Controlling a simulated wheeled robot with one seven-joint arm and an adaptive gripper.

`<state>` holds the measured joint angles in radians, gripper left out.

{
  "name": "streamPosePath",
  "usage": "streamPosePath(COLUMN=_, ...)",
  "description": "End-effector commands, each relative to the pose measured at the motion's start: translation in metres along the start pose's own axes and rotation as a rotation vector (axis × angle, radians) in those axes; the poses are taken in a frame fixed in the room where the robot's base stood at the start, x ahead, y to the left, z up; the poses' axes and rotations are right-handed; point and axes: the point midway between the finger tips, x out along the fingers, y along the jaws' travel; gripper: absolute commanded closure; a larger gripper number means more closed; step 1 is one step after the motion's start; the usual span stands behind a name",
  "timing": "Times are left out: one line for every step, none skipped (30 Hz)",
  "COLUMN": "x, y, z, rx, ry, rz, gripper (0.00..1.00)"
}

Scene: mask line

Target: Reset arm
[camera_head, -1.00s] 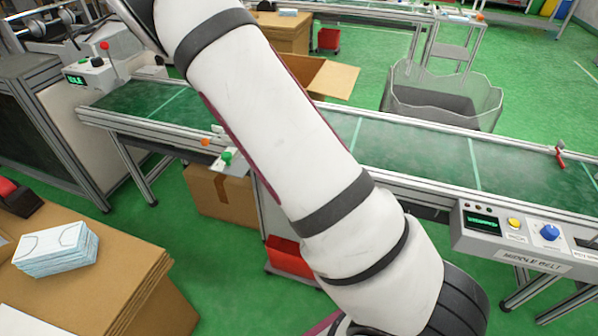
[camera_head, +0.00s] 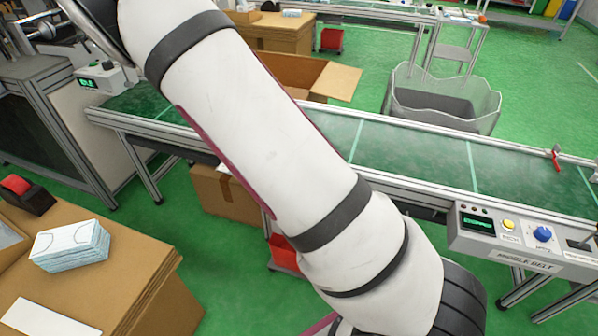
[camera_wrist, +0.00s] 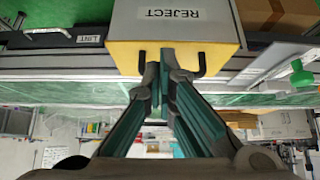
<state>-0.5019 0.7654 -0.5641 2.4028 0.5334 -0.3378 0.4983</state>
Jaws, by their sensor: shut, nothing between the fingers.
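My arm (camera_head: 262,140) crosses the head view from the upper left to the lower right. My gripper is outside the head view. In the wrist view my gripper (camera_wrist: 165,72) has its two fingers together at the tips, with nothing held.
The green conveyor (camera_head: 420,155) runs behind my arm, with a grey bin (camera_head: 440,108) beyond it. A control panel (camera_head: 520,235) is at the right. A mask stack (camera_head: 70,246) lies on cardboard (camera_head: 125,270) at the lower left. An open carton (camera_head: 335,83) stands behind the belt.

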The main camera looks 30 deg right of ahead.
Motion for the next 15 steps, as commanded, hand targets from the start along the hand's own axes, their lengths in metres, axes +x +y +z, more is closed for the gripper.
streamPosePath(x=-0.003, y=0.0, z=0.005, rx=-0.002, ry=0.0, rz=0.0, gripper=1.0)
streamPosePath(x=-0.004, y=0.0, z=0.007, rx=-0.001, ry=0.0, rz=0.0, gripper=1.0)
streamPosePath(x=-0.006, y=0.0, z=0.01, rx=0.0, ry=0.001, rz=0.0, gripper=1.0)
streamPosePath(x=-0.006, y=0.0, z=0.011, rx=0.0, ry=0.001, rz=0.0, gripper=1.0)
streamPosePath(x=-0.007, y=0.0, z=0.012, rx=0.0, ry=0.001, rz=0.0, gripper=1.0)
streamPosePath(x=-0.007, y=0.0, z=0.013, rx=0.0, ry=0.001, rz=0.0, gripper=1.0)
streamPosePath(x=-0.008, y=0.0, z=0.014, rx=0.001, ry=0.001, rz=0.0, gripper=1.0)
streamPosePath(x=-0.008, y=0.0, z=0.014, rx=0.001, ry=0.001, rz=0.0, gripper=1.0)
streamPosePath(x=-0.008, y=0.0, z=0.014, rx=0.001, ry=0.001, rz=0.0, gripper=1.0)
streamPosePath(x=-0.008, y=0.0, z=0.014, rx=0.001, ry=0.001, rz=0.0, gripper=1.0)
streamPosePath(x=-0.008, y=0.0, z=0.014, rx=0.001, ry=0.0, rz=0.0, gripper=1.0)
streamPosePath(x=-0.01, y=0.0, z=0.014, rx=0.002, ry=-0.003, rz=-0.002, gripper=1.0)
streamPosePath(x=-0.011, y=-0.001, z=0.014, rx=0.002, ry=-0.009, rz=-0.005, gripper=1.0)
streamPosePath(x=-0.014, y=-0.002, z=0.014, rx=0.003, ry=-0.018, rz=-0.009, gripper=1.0)
streamPosePath(x=-0.02, y=-0.004, z=0.014, rx=0.004, ry=-0.036, rz=-0.018, gripper=1.0)
